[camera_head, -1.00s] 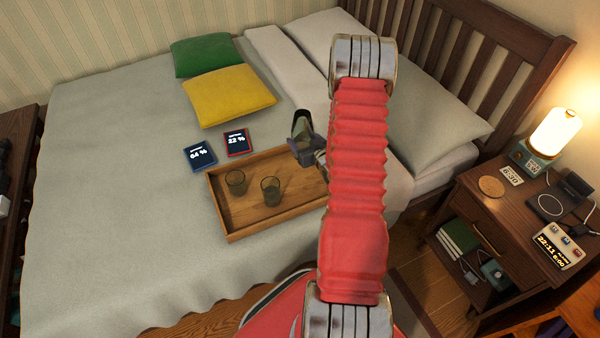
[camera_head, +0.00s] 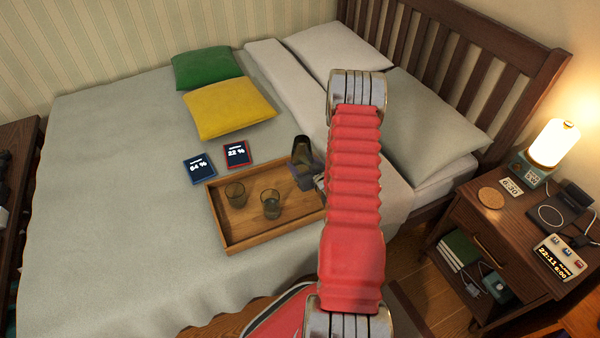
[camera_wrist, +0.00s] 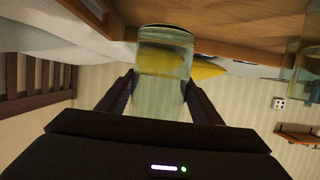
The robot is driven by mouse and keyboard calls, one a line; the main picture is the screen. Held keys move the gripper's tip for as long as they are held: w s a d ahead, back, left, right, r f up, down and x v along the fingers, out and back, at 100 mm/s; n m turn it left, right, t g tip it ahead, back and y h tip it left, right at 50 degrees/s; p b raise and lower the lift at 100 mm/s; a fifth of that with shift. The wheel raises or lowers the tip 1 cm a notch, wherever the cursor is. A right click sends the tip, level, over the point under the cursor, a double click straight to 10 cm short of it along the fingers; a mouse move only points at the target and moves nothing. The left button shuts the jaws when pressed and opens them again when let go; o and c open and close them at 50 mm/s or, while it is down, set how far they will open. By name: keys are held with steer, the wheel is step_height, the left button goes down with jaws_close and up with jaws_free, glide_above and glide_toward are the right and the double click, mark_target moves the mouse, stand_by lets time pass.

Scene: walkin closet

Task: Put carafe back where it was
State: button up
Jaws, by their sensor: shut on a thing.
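The glass carafe (camera_head: 302,152) appears dark and upright at the back right part of the wooden tray (camera_head: 240,243) on the bed. It also shows in the wrist view (camera_wrist: 163,60), clear with a greenish tint, between the two fingers. My gripper (camera_wrist: 160,95) is shut on it. In the head view my gripper (camera_head: 318,182) is mostly hidden behind my red arm. Whether the carafe's base touches the tray floor cannot be told. The tray's right end is hidden by my arm.
Two drinking glasses (camera_head: 236,195) (camera_head: 271,205) stand in the tray, left of the carafe. Two tablets (camera_head: 199,170) (camera_head: 237,154) lie behind the tray. A yellow pillow (camera_head: 230,107) and a green one (camera_head: 207,68) lie farther back. A nightstand (camera_head: 470,215) with a lit lamp (camera_head: 553,143) stands right.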

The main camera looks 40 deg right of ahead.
steer(key=shift+f, duration=2)
steer(key=o, duration=1.7)
steer(key=shift+f, duration=0.15)
steer(key=v, duration=1.2)
